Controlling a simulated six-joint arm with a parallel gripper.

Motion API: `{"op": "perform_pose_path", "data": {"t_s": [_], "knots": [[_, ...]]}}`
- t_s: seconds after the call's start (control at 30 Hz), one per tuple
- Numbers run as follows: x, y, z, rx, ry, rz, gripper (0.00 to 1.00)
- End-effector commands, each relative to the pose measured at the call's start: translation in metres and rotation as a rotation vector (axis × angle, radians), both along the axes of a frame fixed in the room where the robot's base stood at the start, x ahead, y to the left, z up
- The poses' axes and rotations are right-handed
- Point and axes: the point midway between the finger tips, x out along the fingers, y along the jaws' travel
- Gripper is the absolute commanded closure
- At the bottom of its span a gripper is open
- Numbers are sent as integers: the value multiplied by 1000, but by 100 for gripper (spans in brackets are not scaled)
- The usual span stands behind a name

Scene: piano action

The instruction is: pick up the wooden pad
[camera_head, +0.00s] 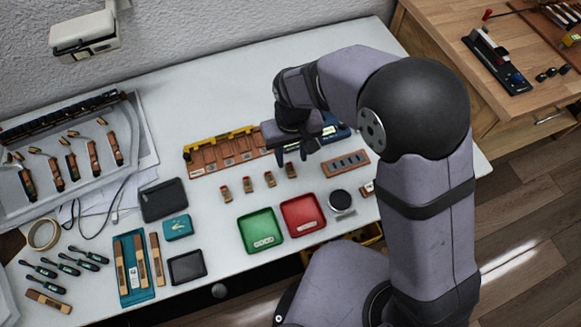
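A flat brown wooden block (346,163) with several dark slots lies on the white table, right of the middle. It may be the wooden pad, but I cannot tell for sure. A smaller wooden piece (367,188) lies below it, partly hidden by my arm. My gripper (297,156) points down above the table, to the left of the slotted block. Its two fingers appear apart, with nothing visible between them. Part of the gripper is hard to make out against the wooden rail behind it.
A wooden rail with a yellow strip (220,150) lies behind my gripper. Several small wooden pieces (270,179) stand in front of it. A green tray (260,231), a red tray (303,215) and a round dark container (340,200) sit nearer. Tools and a teal tray (135,267) fill the left.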

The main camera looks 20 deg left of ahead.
Motion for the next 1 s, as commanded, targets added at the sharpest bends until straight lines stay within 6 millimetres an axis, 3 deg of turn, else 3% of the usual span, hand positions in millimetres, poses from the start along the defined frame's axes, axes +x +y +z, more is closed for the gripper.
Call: {"op": "perform_pose_path", "data": {"t_s": [0.43,0.77,0.93,1.0], "knots": [[-2,2,-46,-3,2,0,61],[-2,2,-51,-1,1,0,61],[-2,2,-51,-1,1,0,100],[-2,2,-51,-1,1,0,100]]}}
